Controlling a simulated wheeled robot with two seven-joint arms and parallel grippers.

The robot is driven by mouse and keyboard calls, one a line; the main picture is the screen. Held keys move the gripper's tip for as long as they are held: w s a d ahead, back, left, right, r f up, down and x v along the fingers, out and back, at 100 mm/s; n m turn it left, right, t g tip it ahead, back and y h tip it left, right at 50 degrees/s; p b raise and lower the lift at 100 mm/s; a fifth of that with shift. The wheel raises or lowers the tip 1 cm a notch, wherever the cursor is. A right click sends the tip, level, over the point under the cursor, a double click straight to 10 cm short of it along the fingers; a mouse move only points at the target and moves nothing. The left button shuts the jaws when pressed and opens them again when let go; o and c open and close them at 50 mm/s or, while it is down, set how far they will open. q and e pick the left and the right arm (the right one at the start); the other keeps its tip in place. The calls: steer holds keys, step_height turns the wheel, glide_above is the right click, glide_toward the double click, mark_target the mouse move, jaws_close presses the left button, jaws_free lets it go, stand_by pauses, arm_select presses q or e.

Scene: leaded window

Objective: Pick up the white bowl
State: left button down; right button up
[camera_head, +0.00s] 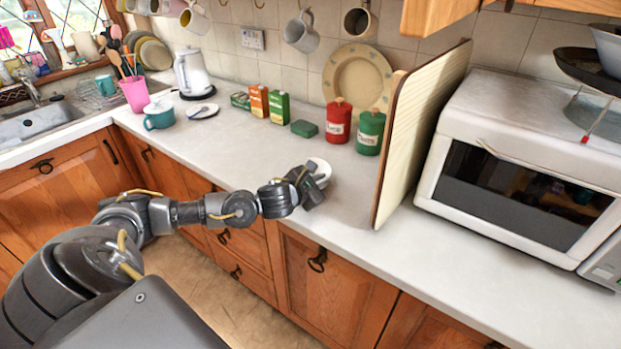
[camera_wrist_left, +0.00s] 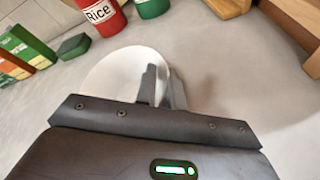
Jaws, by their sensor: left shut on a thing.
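The white bowl (camera_head: 321,169) is at the counter's front part, left of the upright board. My left gripper (camera_head: 312,179) is at its near side and covers part of it. In the left wrist view the bowl (camera_wrist_left: 112,78) shows as a pale round shape, with the fingers (camera_wrist_left: 160,88) of my left gripper at its right side. The left gripper is shut on the bowl. I cannot tell whether the bowl touches the counter. My right gripper is not in view.
A tall board (camera_head: 425,130) stands right of the bowl, with a microwave (camera_head: 525,170) beyond it. Red (camera_head: 339,121) and green (camera_head: 370,132) canisters and small boxes (camera_head: 268,103) stand behind. The counter (camera_head: 240,150) left of the bowl is clear.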

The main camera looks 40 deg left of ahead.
arm_select(q)
steer(key=shift+r, duration=0.3)
steer(key=r, duration=0.1)
steer(key=r+b, duration=0.1)
steer(key=r, duration=0.1)
steer(key=shift+s+a, duration=0.1)
steer(key=shift+a, duration=0.1)
steer(key=s+r, duration=0.1)
steer(key=s+a+r, duration=0.1)
steer(key=s+r, duration=0.1)
steer(key=r, duration=0.1)
steer(key=shift+a+r, duration=0.1)
steer(key=shift+a, duration=0.3)
steer(key=s+a+r+b, duration=0.3)
steer(key=s+a+r, duration=0.2)
steer(key=s, duration=0.3)
steer(key=shift+s+b, duration=0.35)
steer(key=shift+s+a, duration=0.1)
